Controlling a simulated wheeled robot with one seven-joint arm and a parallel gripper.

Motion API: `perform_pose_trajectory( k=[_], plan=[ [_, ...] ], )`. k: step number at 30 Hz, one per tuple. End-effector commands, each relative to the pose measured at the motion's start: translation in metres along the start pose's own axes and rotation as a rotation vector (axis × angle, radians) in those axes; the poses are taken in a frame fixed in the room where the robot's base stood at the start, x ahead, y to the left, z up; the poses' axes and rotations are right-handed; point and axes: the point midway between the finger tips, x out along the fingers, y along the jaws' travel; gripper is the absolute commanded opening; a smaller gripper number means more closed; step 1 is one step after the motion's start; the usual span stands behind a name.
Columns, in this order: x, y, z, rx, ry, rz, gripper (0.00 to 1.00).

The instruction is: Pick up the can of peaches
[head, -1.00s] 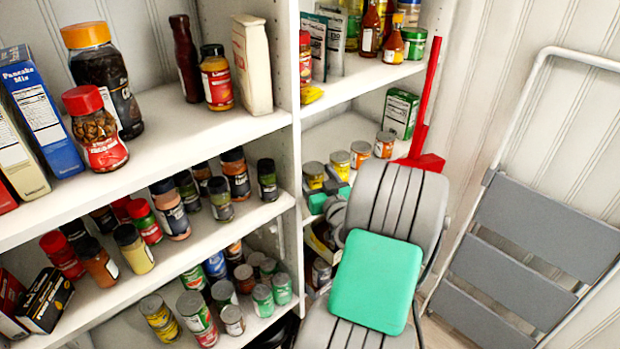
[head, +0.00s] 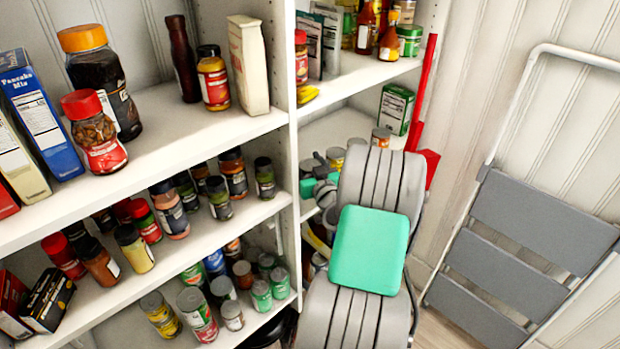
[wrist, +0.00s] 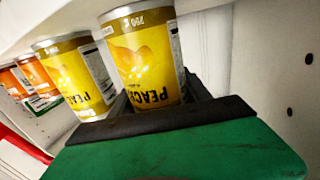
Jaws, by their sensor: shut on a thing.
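In the head view my gripper (head: 318,172) is at the middle shelf of the right-hand shelving, partly hidden behind my arm. I cannot make out the held can clearly there.
Orange-labelled cans (wrist: 34,76) stand beyond the second yellow can. A white shelf side panel (wrist: 275,70) is close on the right.

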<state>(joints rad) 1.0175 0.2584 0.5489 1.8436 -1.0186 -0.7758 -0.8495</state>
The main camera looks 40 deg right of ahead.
Motion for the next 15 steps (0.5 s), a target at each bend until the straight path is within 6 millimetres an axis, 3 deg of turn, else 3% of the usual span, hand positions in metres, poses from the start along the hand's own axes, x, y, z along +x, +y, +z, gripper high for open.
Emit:
perform_pose_trajectory(
  k=[10, 15],
  plan=[
    [-0.0001, 0.0002, -0.0003, 0.0, 0.0, 0.0, 0.0],
    [0.0002, 0.0004, -0.0015, -0.001, 0.003, 0.0, 0.0]
  ],
)
